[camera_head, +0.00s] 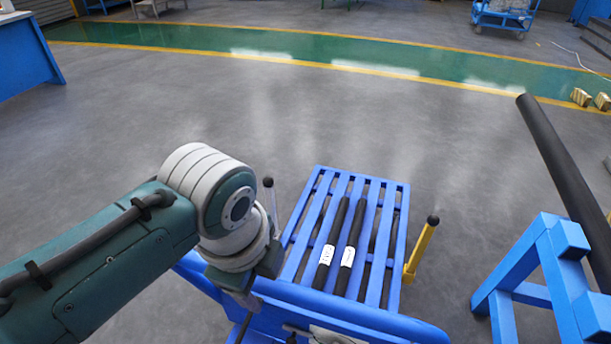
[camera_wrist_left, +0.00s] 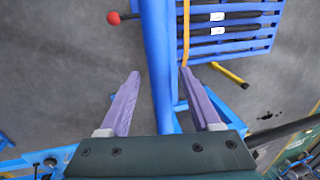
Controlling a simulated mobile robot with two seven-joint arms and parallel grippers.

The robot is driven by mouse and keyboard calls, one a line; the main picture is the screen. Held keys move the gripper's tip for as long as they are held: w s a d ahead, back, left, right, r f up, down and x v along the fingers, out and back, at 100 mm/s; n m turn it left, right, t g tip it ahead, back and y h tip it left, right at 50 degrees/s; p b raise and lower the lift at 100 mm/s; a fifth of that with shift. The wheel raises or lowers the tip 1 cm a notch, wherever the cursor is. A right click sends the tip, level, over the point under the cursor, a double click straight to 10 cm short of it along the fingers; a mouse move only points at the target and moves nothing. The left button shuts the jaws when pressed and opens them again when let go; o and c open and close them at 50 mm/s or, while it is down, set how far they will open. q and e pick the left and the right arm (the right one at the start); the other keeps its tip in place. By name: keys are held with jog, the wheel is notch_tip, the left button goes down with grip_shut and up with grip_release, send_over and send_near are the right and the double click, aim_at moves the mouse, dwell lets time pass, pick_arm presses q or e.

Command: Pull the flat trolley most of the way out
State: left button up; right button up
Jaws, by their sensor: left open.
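The flat trolley (camera_head: 392,262) is a blue slatted platform in the lower middle of the head view, with two dark bars carrying white labels on it. Its blue handle bar (camera_head: 345,305) crosses at the near end. The bar also shows in the left wrist view (camera_wrist_left: 157,45), running down the middle. My left gripper (camera_wrist_left: 160,72) is open, with one purple finger on each side of the bar. I cannot tell whether the fingers touch it. My right gripper is not in view.
A yellow post with a black knob (camera_head: 419,250) stands right of the trolley. A blue trestle (camera_head: 540,270) and a long dark pipe (camera_head: 565,170) are farther right. A thin lever with a dark knob (camera_head: 269,190) stands at the left. Grey floor beyond is clear.

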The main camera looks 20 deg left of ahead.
pick_arm(q)
grip_shut()
dwell(0.5)
dwell(0.9)
